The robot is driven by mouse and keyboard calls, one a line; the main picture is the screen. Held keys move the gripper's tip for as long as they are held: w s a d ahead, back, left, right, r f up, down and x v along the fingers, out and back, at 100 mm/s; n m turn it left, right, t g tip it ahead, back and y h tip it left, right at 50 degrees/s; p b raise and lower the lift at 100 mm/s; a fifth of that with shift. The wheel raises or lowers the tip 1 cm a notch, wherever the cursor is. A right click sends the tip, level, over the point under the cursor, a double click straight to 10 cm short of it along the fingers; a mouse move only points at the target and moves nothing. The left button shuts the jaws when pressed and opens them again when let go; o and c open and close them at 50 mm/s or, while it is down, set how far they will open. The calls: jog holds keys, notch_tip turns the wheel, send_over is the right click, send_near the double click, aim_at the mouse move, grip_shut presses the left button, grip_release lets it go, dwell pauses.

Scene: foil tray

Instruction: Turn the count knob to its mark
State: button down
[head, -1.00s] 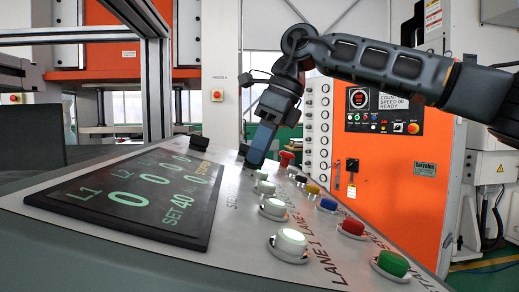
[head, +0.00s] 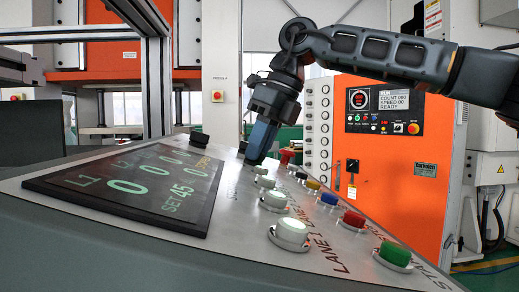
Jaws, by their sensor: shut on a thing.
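My gripper (head: 257,150) reaches down from the upper right onto the far part of the sloped control panel (head: 150,244). Its blue-grey fingers are shut at the panel surface, on the count knob. The knob itself is hidden by the fingers, so its pointer and mark cannot be seen. The dark display (head: 125,190) on the left of the panel shows large zeros and the line "SET 45" in green.
Lit white lane buttons (head: 291,231) run along the panel. Green (head: 395,253), red (head: 353,219), blue (head: 329,199) and yellow buttons stand to their right. A black knob (head: 199,138) sits at the far edge. An orange machine (head: 400,185) stands behind.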

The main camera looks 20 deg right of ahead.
jog(key=shift+m+b, duration=0.35)
jog(key=shift+m, duration=1.35)
jog(key=c, duration=1.2)
grip_release()
jog(key=shift+o, duration=0.2)
jog(key=v, duration=0.7)
jog(key=shift+r+b, duration=0.3)
jog(key=shift+r, duration=0.1)
jog(key=shift+s, duration=0.2)
